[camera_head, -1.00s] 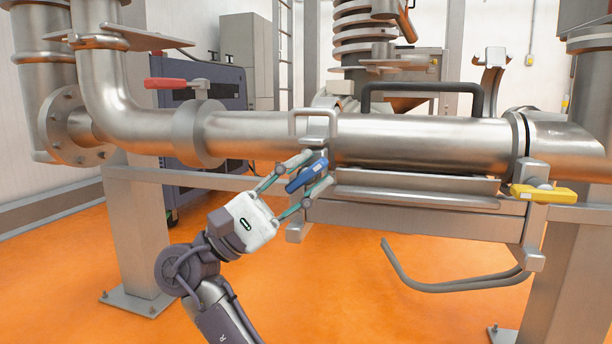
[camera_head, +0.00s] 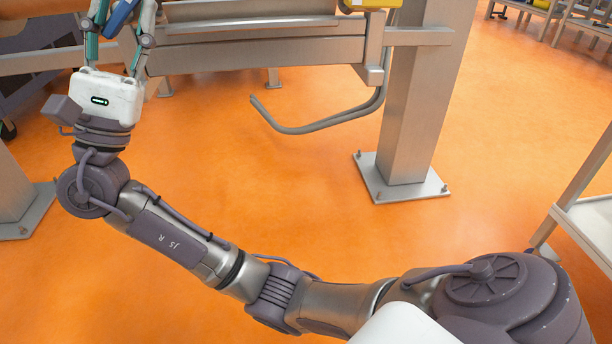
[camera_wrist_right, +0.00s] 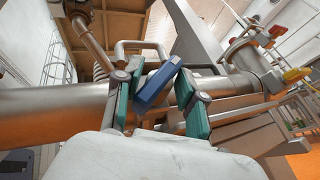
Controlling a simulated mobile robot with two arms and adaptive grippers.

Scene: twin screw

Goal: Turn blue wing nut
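The blue wing nut (camera_wrist_right: 157,87) sits on the clamp below the steel pipe, its bar slanted in the right wrist view. In the head view it shows only partly at the top left edge (camera_head: 121,14). My right gripper (camera_wrist_right: 160,98) has its two teal-padded fingers on either side of the blue wing nut. The fingers are spread, with a visible gap on the left of the nut; the right pad looks very close to it, and contact cannot be told. In the head view the right fingertips (camera_head: 118,22) are cut off by the top edge. My left gripper is not in view.
A yellow wing nut (camera_head: 370,3) shows at the top edge of the head view. A bent metal bar (camera_head: 320,124) hangs below the frame. A steel post (camera_head: 415,90) stands right of it. A shelf cart (camera_head: 590,215) is at the right. Orange floor is open between.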

